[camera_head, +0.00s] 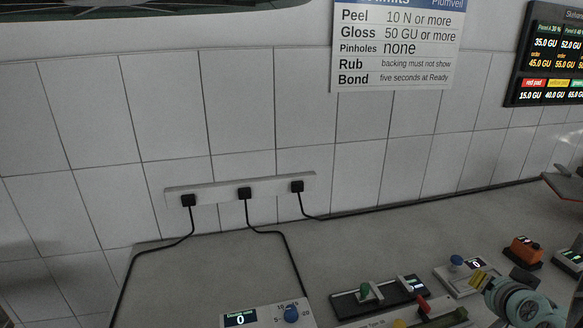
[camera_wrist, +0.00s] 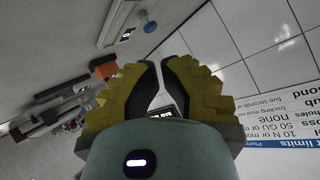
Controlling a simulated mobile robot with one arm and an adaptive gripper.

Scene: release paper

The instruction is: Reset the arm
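My gripper (camera_head: 478,279) shows at the lower right of the head view, at the end of my teal arm, with its yellow fingers over the bench beside the white device with a blue knob. In the wrist view the two ribbed yellow fingers with dark pads (camera_wrist: 159,62) stand with a narrow gap between their tips. Nothing is held between them; the background shows through the gap. A small lit display shows beyond the fingers, partly hidden by the gripper body.
The grey bench (camera_head: 220,265) is clear at its left and back. A power strip (camera_head: 245,190) with three plugs and trailing black cables is on the tiled wall. A knob device (camera_head: 266,316), a green-handled device (camera_head: 366,294), a white device (camera_head: 450,277) and an orange box (camera_head: 524,250) stand along the front and right.

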